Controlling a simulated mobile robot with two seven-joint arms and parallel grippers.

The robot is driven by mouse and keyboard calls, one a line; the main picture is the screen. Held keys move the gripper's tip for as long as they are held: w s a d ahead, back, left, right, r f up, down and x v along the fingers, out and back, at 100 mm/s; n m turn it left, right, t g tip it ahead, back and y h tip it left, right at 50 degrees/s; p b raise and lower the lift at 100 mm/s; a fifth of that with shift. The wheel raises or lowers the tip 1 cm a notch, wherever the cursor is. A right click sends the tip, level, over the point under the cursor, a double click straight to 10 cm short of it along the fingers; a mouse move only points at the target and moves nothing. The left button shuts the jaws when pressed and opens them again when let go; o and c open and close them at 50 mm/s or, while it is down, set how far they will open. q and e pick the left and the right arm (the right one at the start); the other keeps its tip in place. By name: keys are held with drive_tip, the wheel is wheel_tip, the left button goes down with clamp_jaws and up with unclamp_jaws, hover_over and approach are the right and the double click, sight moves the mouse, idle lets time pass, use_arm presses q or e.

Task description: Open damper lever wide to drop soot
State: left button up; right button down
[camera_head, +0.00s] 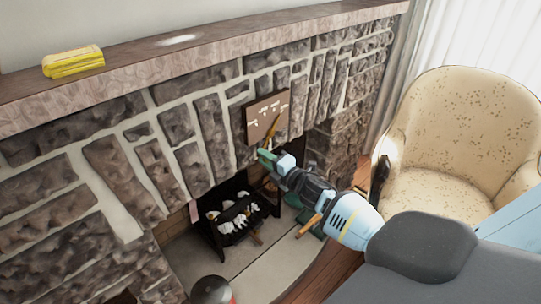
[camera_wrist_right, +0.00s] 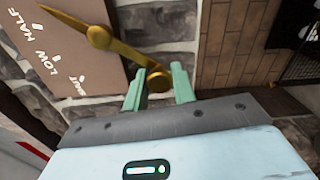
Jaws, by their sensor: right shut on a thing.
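The brown damper plate (camera_head: 262,112) is on the stone fireplace front, with a brass lever (camera_head: 273,127) on it. In the right wrist view the plate (camera_wrist_right: 75,55) reads HALF, LOW and SHUT. The lever (camera_wrist_right: 125,57) turns on a round hub, and its thin end points to the upper left, near HALF. My right gripper (camera_head: 268,158) is at the lever's lower end. Its green fingers (camera_wrist_right: 158,82) are shut on the lever's round end knob. My left gripper is not in view.
The firebox below holds a black grate (camera_head: 236,222) with white and dark pieces. A yellow block (camera_head: 73,62) lies on the mantel (camera_head: 180,65). A cream armchair (camera_head: 460,140) stands at the right. The pale hearth (camera_head: 275,260) has some bare room.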

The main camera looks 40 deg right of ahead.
drive_tip(key=shift+a+r+m+p, duration=0.1)
drive_tip(key=shift+r+m+p, duration=0.45)
drive_tip(key=shift+m, duration=0.35)
drive_tip(key=c, duration=1.3)
unclamp_jaws()
drive_tip(key=shift+o, duration=0.3)
drive_tip(key=shift+a+f, duration=0.1)
drive_tip(key=shift+s+a, duration=0.1)
drive_tip(key=s, duration=0.7)
drive_tip(key=shift+s+d, duration=0.35)
drive_tip(key=shift+d, duration=0.05)
